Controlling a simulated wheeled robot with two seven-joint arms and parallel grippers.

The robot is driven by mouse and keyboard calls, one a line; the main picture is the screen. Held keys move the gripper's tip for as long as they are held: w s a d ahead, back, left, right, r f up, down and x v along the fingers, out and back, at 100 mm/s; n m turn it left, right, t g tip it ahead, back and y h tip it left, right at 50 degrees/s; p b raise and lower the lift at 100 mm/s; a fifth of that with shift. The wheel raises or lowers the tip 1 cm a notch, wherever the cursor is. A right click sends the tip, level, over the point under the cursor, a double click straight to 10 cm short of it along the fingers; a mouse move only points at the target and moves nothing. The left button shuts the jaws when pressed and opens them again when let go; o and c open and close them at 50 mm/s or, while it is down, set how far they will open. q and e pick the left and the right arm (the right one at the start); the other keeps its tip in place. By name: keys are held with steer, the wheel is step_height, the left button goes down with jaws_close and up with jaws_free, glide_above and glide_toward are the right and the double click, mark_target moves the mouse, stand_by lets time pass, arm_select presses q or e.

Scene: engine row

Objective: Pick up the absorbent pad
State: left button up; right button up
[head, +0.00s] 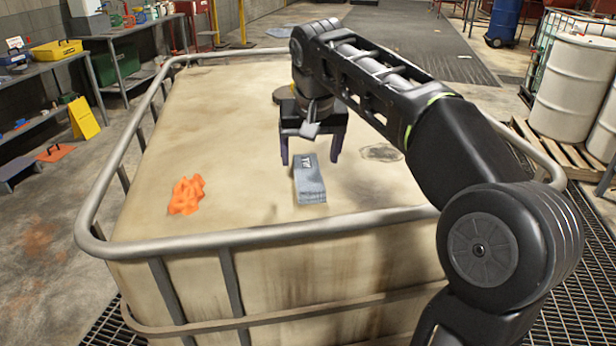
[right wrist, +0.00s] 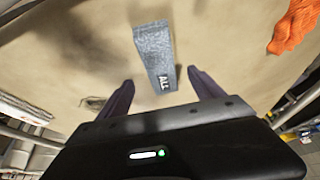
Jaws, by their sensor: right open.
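The absorbent pad (head: 310,182) is a grey-blue folded block with dark lettering on a pale patch. It lies on top of the large stained tote (head: 240,130), near its front rim. In the right wrist view the pad (right wrist: 155,52) lies ahead of the fingers, with its lettered end closest to them. My right gripper (head: 312,160) is open and empty, pointing down just behind the pad's far end. In the right wrist view its two dark fingers (right wrist: 160,88) stand apart, with the lettered end near the gap between them. My left gripper is in neither view.
A crumpled orange cloth or glove (head: 187,195) lies left of the pad; it also shows in the right wrist view (right wrist: 295,25). A grey tube rail (head: 262,232) runs around the tote top. A round lid (head: 284,95) sits behind the gripper. White drums (head: 570,85) stand at right.

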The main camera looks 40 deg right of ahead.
mark_target(308, 172)
steer(key=x, duration=0.5)
steer(key=shift+f+p, duration=0.15)
steer(key=shift+p, duration=0.25)
steer(key=shift+a, duration=0.1)
steer(key=shift+c, duration=0.4)
steer(key=c, duration=1.4)
